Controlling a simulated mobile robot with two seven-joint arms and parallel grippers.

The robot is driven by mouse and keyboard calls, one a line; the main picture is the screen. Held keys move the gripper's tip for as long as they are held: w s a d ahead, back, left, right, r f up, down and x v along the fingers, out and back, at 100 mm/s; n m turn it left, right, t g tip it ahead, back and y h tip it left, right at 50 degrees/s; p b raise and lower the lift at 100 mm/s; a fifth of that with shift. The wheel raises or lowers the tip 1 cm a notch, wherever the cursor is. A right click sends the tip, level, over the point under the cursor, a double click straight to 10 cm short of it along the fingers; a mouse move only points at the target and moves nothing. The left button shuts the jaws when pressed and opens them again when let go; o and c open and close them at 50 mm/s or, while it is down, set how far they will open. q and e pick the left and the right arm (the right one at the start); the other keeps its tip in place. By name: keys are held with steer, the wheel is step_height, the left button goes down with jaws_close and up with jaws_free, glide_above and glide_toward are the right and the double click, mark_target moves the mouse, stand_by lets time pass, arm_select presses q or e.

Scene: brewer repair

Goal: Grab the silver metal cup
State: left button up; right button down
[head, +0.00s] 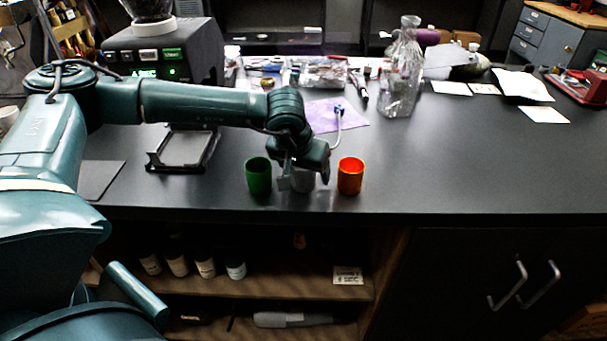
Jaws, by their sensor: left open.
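The silver metal cup (303,181) stands upright on the dark counter between a green cup (258,176) on its left and an orange cup (350,176) on its right. My left gripper (303,172) reaches down over the silver cup from above. It is open, and its fingers and body hide much of the cup. I cannot tell whether a finger touches the cup. My right gripper is not in view.
The green and orange cups stand close on both sides. A black tray (160,168) lies to the left and a glass bottle (402,75) stands behind right. A purple cloth (352,119) lies behind the cups. The counter's right side (480,165) is clear.

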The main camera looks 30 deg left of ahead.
arm_select(q)
steer(key=c, duration=1.1)
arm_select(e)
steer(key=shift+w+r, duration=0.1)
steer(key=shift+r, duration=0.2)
arm_select(q)
steer(key=shift+r, duration=0.1)
